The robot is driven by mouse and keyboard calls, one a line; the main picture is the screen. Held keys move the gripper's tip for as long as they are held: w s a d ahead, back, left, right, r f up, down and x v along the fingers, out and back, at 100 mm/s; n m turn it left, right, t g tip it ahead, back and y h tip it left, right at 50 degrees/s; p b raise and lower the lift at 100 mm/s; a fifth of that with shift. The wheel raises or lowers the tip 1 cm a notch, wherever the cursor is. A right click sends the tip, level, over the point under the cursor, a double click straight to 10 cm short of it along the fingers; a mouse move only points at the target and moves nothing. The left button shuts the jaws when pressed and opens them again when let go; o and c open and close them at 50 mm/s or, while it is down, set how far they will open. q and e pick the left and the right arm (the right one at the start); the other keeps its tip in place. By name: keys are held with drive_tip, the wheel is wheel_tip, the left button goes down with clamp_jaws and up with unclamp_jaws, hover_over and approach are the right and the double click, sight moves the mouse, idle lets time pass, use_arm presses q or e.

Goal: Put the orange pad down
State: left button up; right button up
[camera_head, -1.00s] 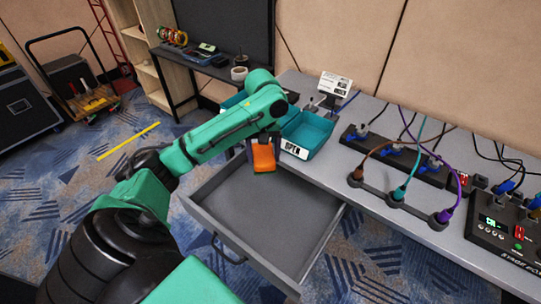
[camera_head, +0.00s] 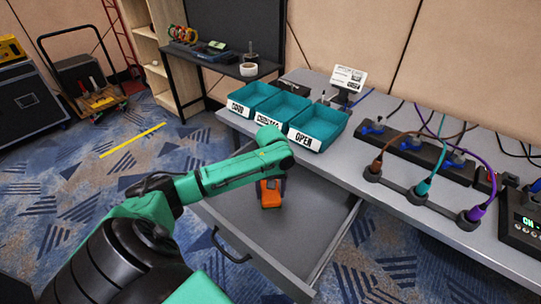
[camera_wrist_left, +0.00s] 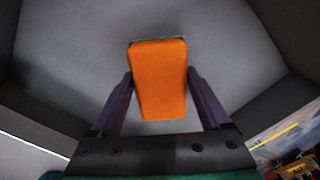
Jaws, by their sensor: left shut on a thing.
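The orange pad (camera_head: 270,196) is inside the open grey drawer (camera_head: 300,236), toward its back left part. It also shows in the left wrist view (camera_wrist_left: 160,80), with a thin green layer along its far edge. My left gripper (camera_head: 271,186) reaches down into the drawer, shut on the pad. In the left wrist view its two dark fingers (camera_wrist_left: 160,88) press on the pad's sides. The drawer floor is close below the pad; I cannot tell whether they touch. My right gripper is not in view.
Teal bins (camera_head: 319,124) with labels, one reading OPEN, stand on the grey table (camera_head: 352,150) behind the drawer. A power strip with coloured cables (camera_head: 420,190) lies to the right. The rest of the drawer floor is bare. A black side table (camera_head: 230,68) stands behind.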

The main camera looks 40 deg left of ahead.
sight(271, 191)
use_arm(q)
wheel_tip(271, 191, down, 7)
drive_tip(key=shift+r+b, duration=0.1)
drive_tip(key=shift+b, duration=0.45)
drive_tip(key=o, duration=1)
wheel_tip(271, 191, up, 12)
drive_tip(key=shift+r+p, duration=0.1)
drive_tip(key=shift+p, duration=1)
